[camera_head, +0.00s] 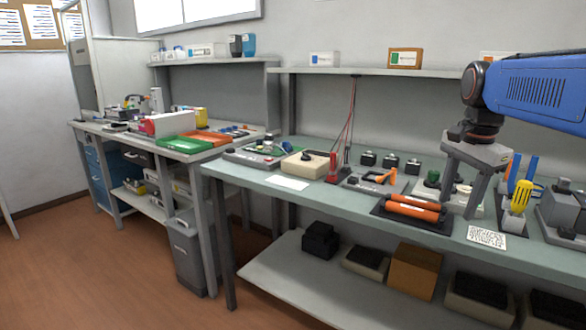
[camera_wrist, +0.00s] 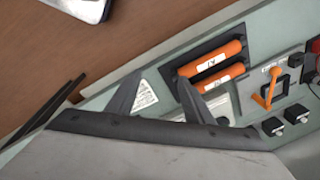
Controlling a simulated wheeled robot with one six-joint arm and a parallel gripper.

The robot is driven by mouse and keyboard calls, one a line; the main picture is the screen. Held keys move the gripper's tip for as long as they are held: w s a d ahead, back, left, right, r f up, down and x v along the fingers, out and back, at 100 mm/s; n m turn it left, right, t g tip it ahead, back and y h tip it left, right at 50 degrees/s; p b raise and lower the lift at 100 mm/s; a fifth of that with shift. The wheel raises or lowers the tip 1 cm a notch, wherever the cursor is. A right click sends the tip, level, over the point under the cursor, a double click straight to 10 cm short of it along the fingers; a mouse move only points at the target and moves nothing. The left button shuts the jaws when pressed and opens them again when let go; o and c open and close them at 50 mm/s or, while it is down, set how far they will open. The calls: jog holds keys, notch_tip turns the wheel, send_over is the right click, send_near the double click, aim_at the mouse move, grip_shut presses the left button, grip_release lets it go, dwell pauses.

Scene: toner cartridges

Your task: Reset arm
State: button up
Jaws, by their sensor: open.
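My gripper (camera_head: 461,178) hangs from the blue arm (camera_head: 540,88) at the right of the head view, above the workbench. Its two grey fingers point down and stand apart, with nothing seen between them. The fingers also show in the wrist view (camera_wrist: 160,98), pointing towards the bench. Two orange toner cartridges (camera_head: 415,207) lie side by side on a dark tray (camera_head: 383,212), left of my gripper in the head view. They also appear in the wrist view (camera_wrist: 211,58), beyond the fingers and apart from them.
The green-grey bench (camera_head: 260,184) carries several devices, a yellow-handled tool (camera_head: 520,195) and a printed card (camera_head: 486,237). A shelf (camera_head: 400,72) runs along the wall behind. Boxes, including a brown one (camera_head: 414,269), sit on the lower shelf. A grey bin (camera_head: 186,255) stands left. Open floor lies in front.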

jog(key=s+a+f+n+t, duration=0.1)
jog(key=s+a+f+n, duration=0.3)
jog(key=s+f+n, duration=0.3)
jog(key=s+a+f+n+t, duration=0.2)
jog(key=s+a+f+n, duration=0.2)
jog(key=s+f+n, duration=0.3)
jog(key=s+f, duration=0.5)
jog(key=s, duration=0.1)
jog(key=shift+f, duration=0.15)
jog(key=shift+a, duration=0.1)
dwell(0.5)
